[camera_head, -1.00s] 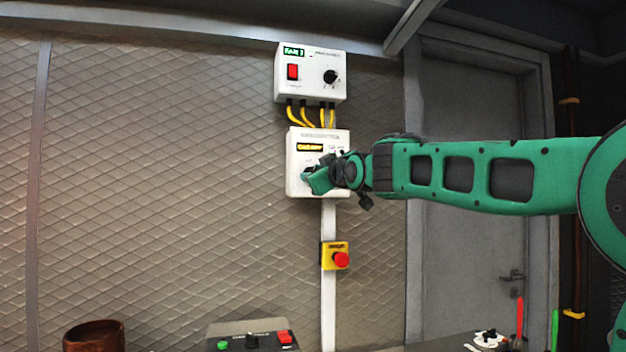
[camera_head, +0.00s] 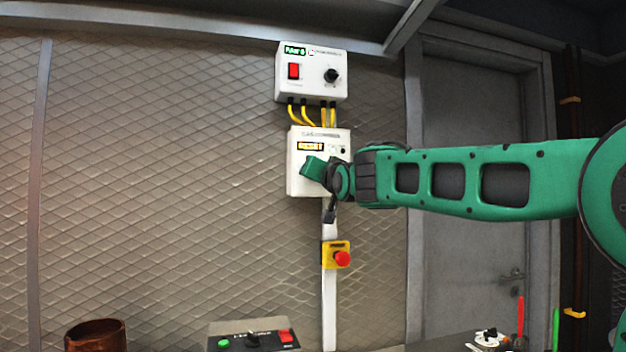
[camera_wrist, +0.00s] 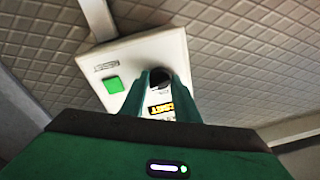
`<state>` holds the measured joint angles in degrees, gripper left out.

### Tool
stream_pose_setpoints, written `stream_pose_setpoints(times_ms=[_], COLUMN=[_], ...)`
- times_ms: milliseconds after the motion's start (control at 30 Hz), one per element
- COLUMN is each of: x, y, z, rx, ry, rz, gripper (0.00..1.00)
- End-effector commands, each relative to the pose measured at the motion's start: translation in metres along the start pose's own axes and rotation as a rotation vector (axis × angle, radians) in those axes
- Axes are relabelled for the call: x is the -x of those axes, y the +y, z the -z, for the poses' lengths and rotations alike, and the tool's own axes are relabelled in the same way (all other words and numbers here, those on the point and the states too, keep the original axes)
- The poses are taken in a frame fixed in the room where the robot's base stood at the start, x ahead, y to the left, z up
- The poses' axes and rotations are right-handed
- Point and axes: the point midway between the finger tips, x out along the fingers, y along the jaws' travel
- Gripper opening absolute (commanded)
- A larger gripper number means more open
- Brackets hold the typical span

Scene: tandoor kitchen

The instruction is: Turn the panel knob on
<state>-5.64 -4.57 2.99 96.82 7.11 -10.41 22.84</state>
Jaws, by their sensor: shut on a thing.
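The lower white panel (camera_head: 298,180) hangs on the wall with a small lit orange display (camera_head: 311,146). My gripper (camera_head: 313,168) is at the front of this panel. In the wrist view the panel (camera_wrist: 178,50) appears tilted, with a dark round knob (camera_wrist: 160,77) between the two green fingertips of my gripper (camera_wrist: 161,82). The fingers are shut on the knob. A green square button (camera_wrist: 114,85) and the orange display (camera_wrist: 162,108) also show there. In the head view my gripper hides the knob.
Above is another white box (camera_head: 312,91) with a red switch and a black knob, joined by yellow cables (camera_head: 312,115). Below is a yellow box with a red emergency button (camera_head: 342,258). A grey control box (camera_head: 253,336) and a brown pot (camera_head: 95,336) stand at the bottom.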

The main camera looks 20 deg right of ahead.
Motion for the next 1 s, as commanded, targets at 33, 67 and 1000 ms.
stream_pose_setpoints(times_ms=[33,67,1000], x=[-0.0002,-0.0002,-0.0005], y=[0.0015,0.0016,0.0036], z=[-0.0030,-0.0030,-0.0041], rx=[-0.031,-0.050,-0.214], ry=[-0.003,-0.002,0.009], rz=[-0.007,-0.009,-0.032], gripper=[0.06,0.06,0.35])
